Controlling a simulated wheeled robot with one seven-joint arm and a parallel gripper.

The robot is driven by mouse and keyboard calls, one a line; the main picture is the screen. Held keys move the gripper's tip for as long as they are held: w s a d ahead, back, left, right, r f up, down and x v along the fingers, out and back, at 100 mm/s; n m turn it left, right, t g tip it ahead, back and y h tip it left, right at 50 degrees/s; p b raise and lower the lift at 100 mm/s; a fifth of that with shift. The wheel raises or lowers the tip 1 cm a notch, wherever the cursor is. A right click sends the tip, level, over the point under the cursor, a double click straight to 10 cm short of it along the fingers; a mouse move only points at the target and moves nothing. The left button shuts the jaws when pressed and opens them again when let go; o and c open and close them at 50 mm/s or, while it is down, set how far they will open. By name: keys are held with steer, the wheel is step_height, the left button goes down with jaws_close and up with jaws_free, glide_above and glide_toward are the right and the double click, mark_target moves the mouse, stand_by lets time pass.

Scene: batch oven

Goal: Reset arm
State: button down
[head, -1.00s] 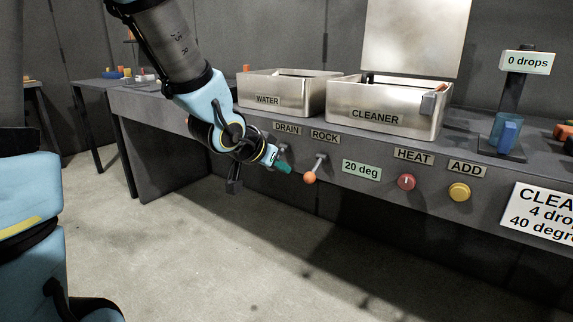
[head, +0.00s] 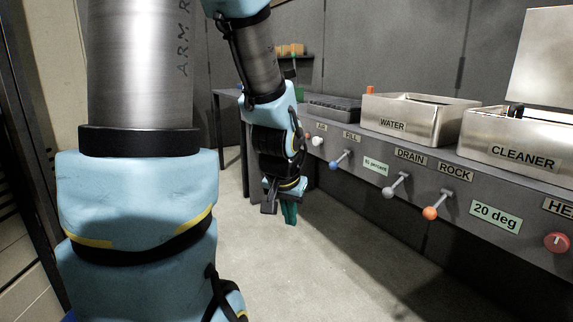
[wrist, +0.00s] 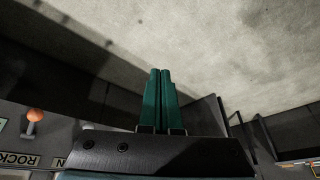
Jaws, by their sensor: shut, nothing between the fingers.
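My gripper (head: 290,213) hangs at the end of my arm in the head view, pointing down over the floor in front of the bench. Its green fingers are together and empty. In the wrist view the two fingers (wrist: 159,100) lie side by side against the pale floor, with nothing between them. The gripper is clear of the bench front and of the levers, to the left of the DRAIN lever (head: 391,190).
The bench front carries a blue FILL lever (head: 340,161), an orange-tipped ROCK lever (head: 431,211) and a red HEAT knob (head: 557,242). On top stand the WATER bin (head: 415,118) and the CLEANER bin (head: 520,143). The floor (head: 330,270) below is clear.

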steer(key=s+a+n+g+y+p, duration=0.1)
steer(key=s+a+n+g, duration=0.25)
steer(key=s+a, duration=0.35)
step_height(320, 180, up, 12)
steer(key=w+p, duration=0.1)
steer(key=p, duration=1.1)
steer(key=shift+a+t, duration=0.35)
steer(key=shift+a, duration=0.1)
